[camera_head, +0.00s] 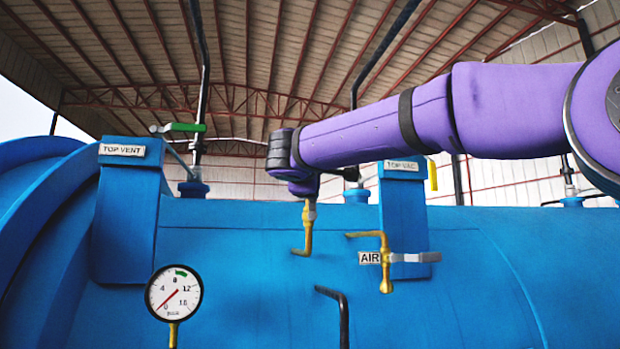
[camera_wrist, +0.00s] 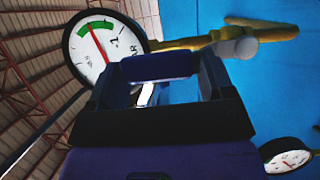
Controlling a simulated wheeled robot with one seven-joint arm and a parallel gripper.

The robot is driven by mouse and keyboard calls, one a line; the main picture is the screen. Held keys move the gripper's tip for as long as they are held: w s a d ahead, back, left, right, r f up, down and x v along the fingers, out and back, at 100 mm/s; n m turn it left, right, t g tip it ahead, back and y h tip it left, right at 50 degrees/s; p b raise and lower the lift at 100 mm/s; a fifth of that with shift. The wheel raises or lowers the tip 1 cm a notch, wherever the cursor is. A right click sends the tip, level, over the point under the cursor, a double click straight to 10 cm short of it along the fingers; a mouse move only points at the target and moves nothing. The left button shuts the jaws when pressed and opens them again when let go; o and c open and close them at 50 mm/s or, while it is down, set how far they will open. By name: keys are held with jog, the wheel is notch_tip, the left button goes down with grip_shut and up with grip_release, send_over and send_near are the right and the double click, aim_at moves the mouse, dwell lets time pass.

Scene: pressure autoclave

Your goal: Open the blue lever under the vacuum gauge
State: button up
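In the wrist view, my gripper (camera_wrist: 160,85) has its two dark fingers spread apart. A dark blue bar (camera_wrist: 160,66), seemingly the blue lever, spans the gap at the fingertips; I cannot tell whether they touch it. The vacuum gauge (camera_wrist: 103,45), white with a green band and red needle, is just beyond, at upper left. A brass pipe (camera_wrist: 190,43) runs right from it past a grey valve part (camera_wrist: 238,46). In the head view my purple arm reaches in from the right. Its end hides the vacuum gauge and lever, and the fingertips cannot be made out there.
The blue autoclave (camera_head: 250,250) fills the lower head view. A pressure gauge (camera_head: 174,293) is at lower left, a brass AIR valve (camera_head: 386,262) right of centre, a black bent bar (camera_head: 341,315) below. A green-handled valve (camera_head: 178,127) stands left of my arm's end.

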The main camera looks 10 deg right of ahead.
jog(key=v, duration=1)
jog(key=shift+s+a, duration=0.15)
jog(key=shift+s, duration=0.2)
jog(key=shift+f, duration=0.1)
jog(key=s+d+f+m+g, duration=0.35)
jog(key=s+d+f, duration=0.25)
jog(key=d+f, duration=0.25)
jog(key=s+d+f+m+g, duration=0.3)
jog(key=s+d+f+g, duration=0.15)
jog(key=d+f, duration=0.4)
jog(key=s+d+f+m+g+y, duration=0.3)
jog(key=s+f+m+y, duration=0.3)
jog(key=s+f, duration=1)
notch_tip(320, 180, down, 4)
jog(key=shift+s+r+m+y, duration=0.15)
jog(key=shift+m+y, duration=0.25)
jog(key=shift+m, duration=0.25)
